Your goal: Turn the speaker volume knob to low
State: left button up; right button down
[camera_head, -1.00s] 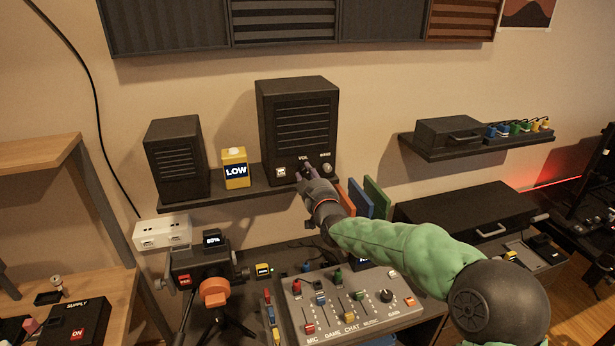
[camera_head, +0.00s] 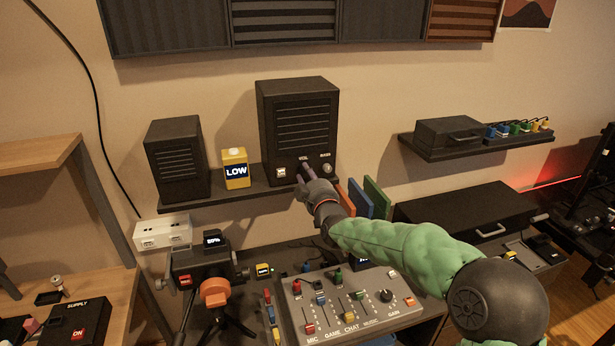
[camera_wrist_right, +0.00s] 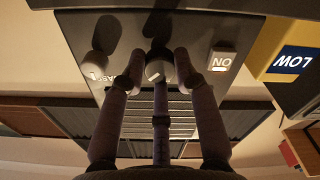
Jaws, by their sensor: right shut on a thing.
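The large black speaker (camera_head: 298,112) stands on the wall shelf, with a VOL label and knob low on its front. My right gripper (camera_head: 307,174) reaches up to that spot from the lower right and hides most of the knob in the head view. A yellow block reading LOW (camera_head: 236,170) stands on the shelf left of the speaker. My left gripper is out of view.
The BASS knob (camera_head: 327,168) and the ON switch (camera_head: 281,172) flank the volume knob closely. A smaller speaker (camera_head: 177,160) stands at the shelf's left. Below are a mixer (camera_head: 350,300) and upright coloured panels (camera_head: 376,198), near my arm.

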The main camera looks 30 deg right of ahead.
jog(key=c, duration=0.9)
grip_release()
jog(key=shift+f, duration=0.45)
jog(key=shift+c, duration=0.2)
jog(key=shift+r, duration=0.15)
jog(key=shift+r, duration=0.1)
jog(key=shift+s, duration=0.1)
jog(key=v, duration=1.1)
jog(key=shift+s, duration=0.4)
